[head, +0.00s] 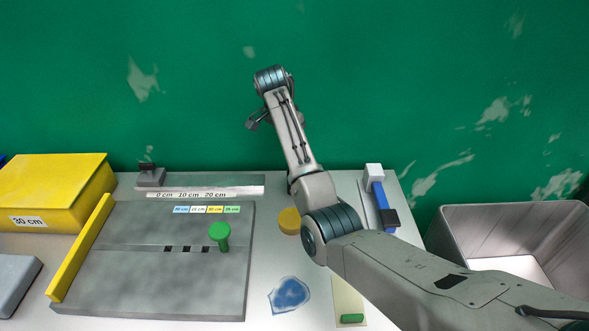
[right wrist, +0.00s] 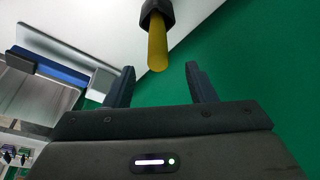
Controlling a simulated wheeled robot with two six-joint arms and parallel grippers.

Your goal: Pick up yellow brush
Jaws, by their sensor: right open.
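In the right wrist view a yellow rod with a dark collar (right wrist: 157,42), which looks like the yellow brush, points toward the gap between my right gripper's fingers (right wrist: 158,85). The fingers are apart with nothing between them, and the rod's end is just beyond their tips. In the head view my right arm reaches to the back near the green wall, and the right gripper (head: 258,121) shows partly behind the wrist. I cannot make out the brush there. A yellow round piece (head: 289,221) lies on the table left of the arm. My left gripper is not in view.
A grey board (head: 130,285) with a green knob (head: 219,236) stands left. A yellow box (head: 55,185) is at far left. A blue-handled tool (head: 382,208) lies right of the arm, beside a grey bin (head: 520,235). The green wall (head: 400,80) closes the back.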

